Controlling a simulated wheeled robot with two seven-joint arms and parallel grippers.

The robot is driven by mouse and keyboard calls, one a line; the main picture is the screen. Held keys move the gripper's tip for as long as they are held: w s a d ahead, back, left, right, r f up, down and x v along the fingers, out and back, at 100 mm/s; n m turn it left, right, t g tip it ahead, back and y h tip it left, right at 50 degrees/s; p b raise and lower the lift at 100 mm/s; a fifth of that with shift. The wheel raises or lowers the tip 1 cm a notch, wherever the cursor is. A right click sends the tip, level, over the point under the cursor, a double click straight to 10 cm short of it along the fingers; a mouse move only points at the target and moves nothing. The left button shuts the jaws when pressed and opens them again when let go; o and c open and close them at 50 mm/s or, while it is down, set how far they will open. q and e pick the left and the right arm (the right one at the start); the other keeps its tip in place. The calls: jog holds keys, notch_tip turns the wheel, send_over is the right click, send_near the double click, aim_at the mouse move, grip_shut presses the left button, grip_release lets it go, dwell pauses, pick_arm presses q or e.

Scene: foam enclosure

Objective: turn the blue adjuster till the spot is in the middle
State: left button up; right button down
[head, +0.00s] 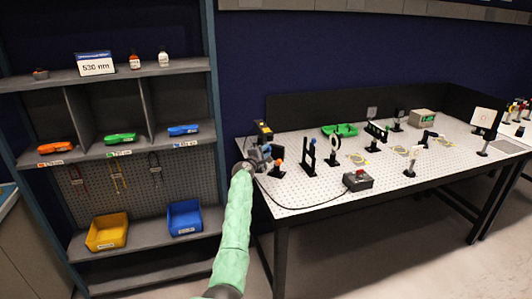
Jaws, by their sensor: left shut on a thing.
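My left gripper (260,159), at the end of my green-sleeved arm, is at the near left corner of the optical table (310,197). It is shut on the small blue adjuster (266,149), which its fingers partly hide. An orange knob (279,154) on a black mount stands just right of it. A white target screen (484,117) with a faint ring stands at the table's far right; the spot on it is too small to make out. My right gripper is not in view.
A red-button box (358,180) sits at the table's front edge. Several black optic mounts (333,150) stand across the table, with a green tray (340,130) behind. A shelf unit (215,100) with bins stands at left.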

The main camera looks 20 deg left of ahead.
pick_arm(q)
jog(key=shift+f, duration=0.15)
jog(key=o, duration=1)
jog(key=shift+s+a, duration=0.1)
jog(key=shift+s, duration=0.2)
jog(key=shift+s+a+b, duration=0.25)
jog(key=shift+s+b, duration=0.1)
jog(key=shift+s, duration=0.85)
jog(key=shift+s+a+b, duration=0.2)
jog(key=shift+s+b, duration=0.1)
jog(key=shift+s, duration=0.85)
jog(key=shift+s+a+b, duration=0.25)
jog(key=shift+s+b, duration=0.1)
jog(key=shift+s, duration=0.85)
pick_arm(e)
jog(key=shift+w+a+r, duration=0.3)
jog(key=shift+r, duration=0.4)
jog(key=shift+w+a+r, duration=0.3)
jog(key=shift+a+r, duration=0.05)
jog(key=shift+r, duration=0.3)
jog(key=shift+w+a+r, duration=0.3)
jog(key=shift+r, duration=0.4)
